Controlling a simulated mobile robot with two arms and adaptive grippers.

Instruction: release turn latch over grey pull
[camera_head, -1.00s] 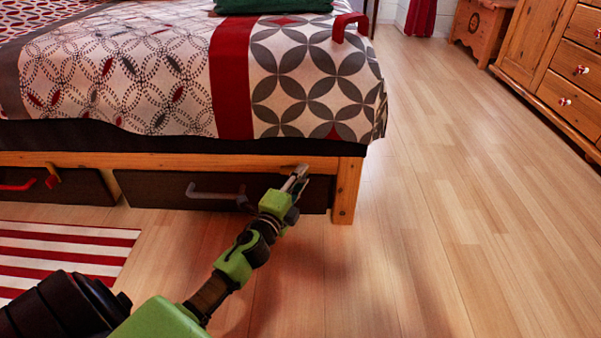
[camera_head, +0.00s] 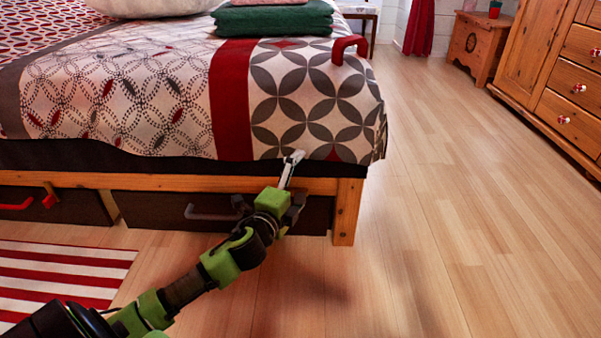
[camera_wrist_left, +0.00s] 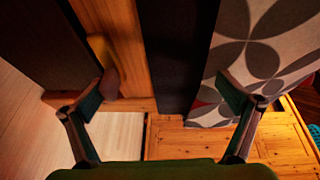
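The grey pull (camera_head: 208,216) is on the dark right-hand drawer front (camera_head: 150,208) under the bed. My left gripper (camera_head: 291,185) is at the bed rail, right of the pull, with one finger up against the mattress edge. In the left wrist view the gripper (camera_wrist_left: 165,98) is open and empty, its fingers wide apart. A wooden turn latch (camera_wrist_left: 100,48) with a dull reddish end lies across the rail there, close to the left finger's tip; I cannot tell if they touch. In the head view my gripper hides this latch. My right gripper is not in view.
The left drawer has a red pull (camera_head: 16,205) and its own wooden latch with a red end (camera_head: 50,199). The bed's corner post (camera_head: 345,212) stands just right of my gripper. A striped rug (camera_head: 70,268) lies at left. The floor at right is clear.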

